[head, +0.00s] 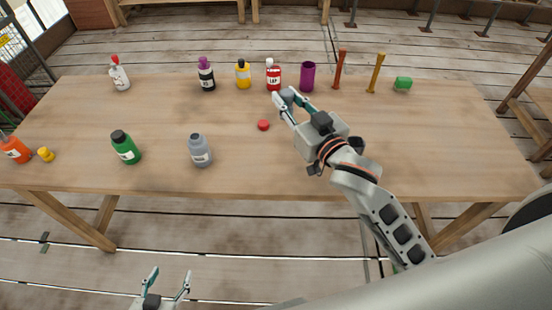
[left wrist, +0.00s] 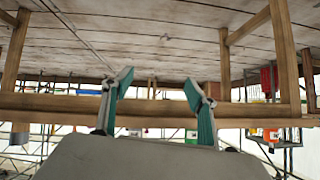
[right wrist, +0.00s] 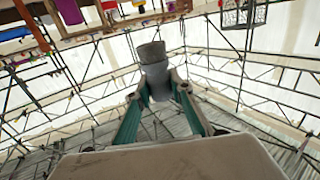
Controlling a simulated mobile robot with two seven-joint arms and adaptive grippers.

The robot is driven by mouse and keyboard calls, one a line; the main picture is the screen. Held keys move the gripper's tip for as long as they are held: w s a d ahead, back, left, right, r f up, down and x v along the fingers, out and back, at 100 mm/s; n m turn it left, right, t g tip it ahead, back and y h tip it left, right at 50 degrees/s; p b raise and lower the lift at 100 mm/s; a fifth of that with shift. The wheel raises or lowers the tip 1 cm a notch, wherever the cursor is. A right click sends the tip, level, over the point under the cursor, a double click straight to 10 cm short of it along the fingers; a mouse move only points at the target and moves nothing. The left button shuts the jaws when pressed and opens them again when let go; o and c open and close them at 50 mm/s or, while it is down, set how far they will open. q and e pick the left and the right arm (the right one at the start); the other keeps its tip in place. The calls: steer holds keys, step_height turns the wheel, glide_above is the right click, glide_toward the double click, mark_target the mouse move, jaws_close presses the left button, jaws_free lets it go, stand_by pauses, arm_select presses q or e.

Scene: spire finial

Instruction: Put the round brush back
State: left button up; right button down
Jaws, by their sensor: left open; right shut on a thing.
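My right gripper (head: 281,98) is over the far middle of the table, shut on a small grey stepped cylinder (right wrist: 153,62). In the right wrist view the cylinder stands up between the fingertips; I cannot tell what it is. A red-brown stick-shaped handle (head: 340,69) and an orange one (head: 376,73) stand at the back, right of a purple cup (head: 307,76). I cannot tell which is the round brush; any bristles are not visible. My left gripper (head: 168,281) is open and empty, low in front of the table.
Several bottles stand on the wooden table (head: 440,150), among them a red one (head: 273,77) near my right gripper, a green one (head: 125,149) and a grey one (head: 200,152). A red cap (head: 263,125) lies mid-table. A green block (head: 403,84) lies back right. The right side is clear.

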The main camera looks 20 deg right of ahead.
step_height(320, 180, down, 19)
steer(key=b, duration=0.4)
arm_select(q)
steer(key=shift+w+d+f+h, duration=0.25)
steer(key=shift+d+f, duration=0.1)
steer(key=shift+d, duration=0.2)
steer(key=shift+w+d+f+h, duration=0.15)
steer(key=shift+w+d+f, duration=0.15)
steer(key=shift+d, duration=0.2)
arm_select(e)
steer(key=shift+f, duration=0.2)
steer(key=shift+f, duration=0.1)
steer(key=c, duration=2)
jaws_free()
steer(key=shift+c, duration=0.2)
arm_select(q)
steer(key=shift+r, duration=0.15)
arm_select(e)
steer(key=shift+o, duration=1.3)
